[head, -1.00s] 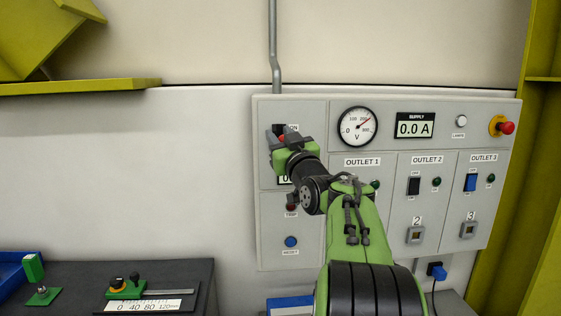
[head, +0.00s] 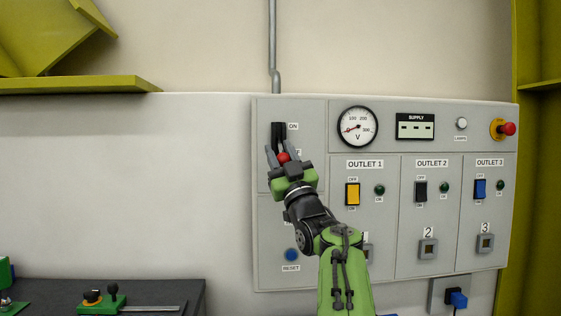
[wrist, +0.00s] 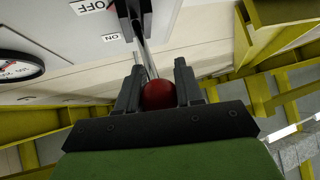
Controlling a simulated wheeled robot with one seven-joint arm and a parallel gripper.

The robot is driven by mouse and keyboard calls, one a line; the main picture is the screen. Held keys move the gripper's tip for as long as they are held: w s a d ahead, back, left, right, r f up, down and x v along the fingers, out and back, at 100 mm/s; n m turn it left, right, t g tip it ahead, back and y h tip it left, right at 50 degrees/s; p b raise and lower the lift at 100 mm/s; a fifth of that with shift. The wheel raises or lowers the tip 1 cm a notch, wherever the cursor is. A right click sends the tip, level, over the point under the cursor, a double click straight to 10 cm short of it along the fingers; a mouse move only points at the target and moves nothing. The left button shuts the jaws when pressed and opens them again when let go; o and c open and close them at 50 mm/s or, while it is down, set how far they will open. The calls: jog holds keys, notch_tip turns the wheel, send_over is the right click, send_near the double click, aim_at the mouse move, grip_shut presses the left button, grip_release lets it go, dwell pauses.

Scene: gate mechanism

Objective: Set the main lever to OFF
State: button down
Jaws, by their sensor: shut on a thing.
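The main lever's red ball knob (head: 283,158) is between the fingers of my gripper (head: 281,148), at the upper left of the panel. In the wrist view the knob (wrist: 159,94) sits between both fingers (wrist: 158,73), which are shut on it. The lever's metal shaft (wrist: 148,58) runs from the knob to a dark slot (head: 278,130). The lever points down, away from the ON label (head: 293,126). The OFF label (wrist: 93,6) shows in the wrist view, and my gripper mostly hides it in the head view.
The voltmeter (head: 357,127) needle is near 0, and the supply display (head: 415,126) shows dashes. Outlet switches and a red emergency button (head: 507,129) are to the right. A blue reset button (head: 291,255) is below my gripper. The wall left of the panel is clear.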

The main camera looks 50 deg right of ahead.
jog(key=shift+w+d+f, duration=0.15)
jog(key=shift+f, duration=0.3)
jog(key=c, duration=0.8)
grip_release()
jog(key=shift+o, duration=0.2)
jog(key=shift+r, duration=0.1)
jog(key=b+v, duration=0.4)
jog(key=v, duration=1.2)
jog(key=shift+r, duration=0.1)
